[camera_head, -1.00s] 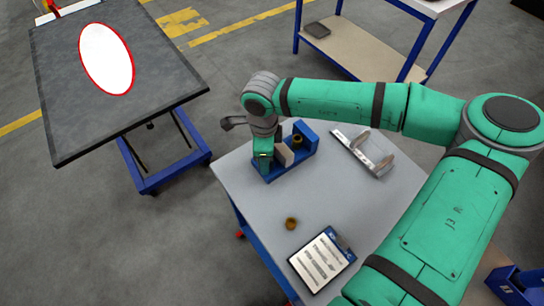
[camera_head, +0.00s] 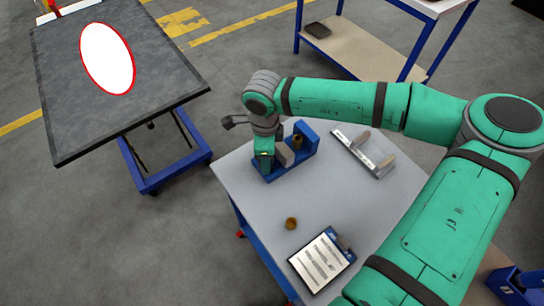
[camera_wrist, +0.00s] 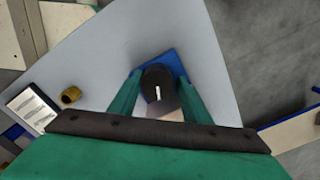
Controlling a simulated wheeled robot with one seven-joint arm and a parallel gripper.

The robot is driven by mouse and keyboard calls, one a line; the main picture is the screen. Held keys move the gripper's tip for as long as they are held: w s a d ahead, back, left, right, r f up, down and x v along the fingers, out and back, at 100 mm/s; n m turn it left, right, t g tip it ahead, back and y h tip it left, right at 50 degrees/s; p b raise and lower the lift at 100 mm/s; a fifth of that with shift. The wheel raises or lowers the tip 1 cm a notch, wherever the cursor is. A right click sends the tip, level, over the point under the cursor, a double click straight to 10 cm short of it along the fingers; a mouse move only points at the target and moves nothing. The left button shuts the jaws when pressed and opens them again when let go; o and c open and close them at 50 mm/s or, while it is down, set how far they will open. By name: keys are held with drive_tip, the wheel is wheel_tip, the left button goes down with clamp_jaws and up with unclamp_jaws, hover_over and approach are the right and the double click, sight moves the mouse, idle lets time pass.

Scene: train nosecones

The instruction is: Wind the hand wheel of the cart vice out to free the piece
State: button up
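The blue vice (camera_head: 309,141) stands near the far corner of the grey cart top (camera_head: 245,195). A brass-brown piece (camera_head: 298,142) sits at it, beside a grey block (camera_head: 284,156). My gripper (camera_head: 264,165) points down at the vice's left end, and its fingers hide the hand wheel in the head view. In the wrist view the dark round hand wheel (camera_wrist: 158,78), with a white mark, lies between the fingers of my gripper (camera_wrist: 160,88). The fingers appear to touch it on both sides. The piece is hidden in the wrist view.
A second brass part (camera_head: 291,223) and a clipboard (camera_head: 322,260) lie on the cart's near side. A grey fixture with upright plates (camera_head: 364,152) lies right of the vice. A dark table (camera_head: 120,85) stands to the left, with open floor between.

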drive_tip(key=shift+w+a+r, duration=0.15)
drive_tip(key=shift+w+a, duration=0.1)
drive_tip(key=shift+a, duration=0.55)
drive_tip(key=shift+d+r, duration=0.15)
drive_tip(key=shift+d, duration=0.5)
drive_tip(key=shift+d+r, duration=0.2)
drive_tip(key=shift+r, duration=0.55)
wheel_tip(320, 180, up, 10)
drive_tip(key=shift+s+r, duration=0.15)
drive_tip(key=shift+s, duration=0.05)
wheel_tip(320, 180, up, 11)
idle(0.5)
idle(0.3)
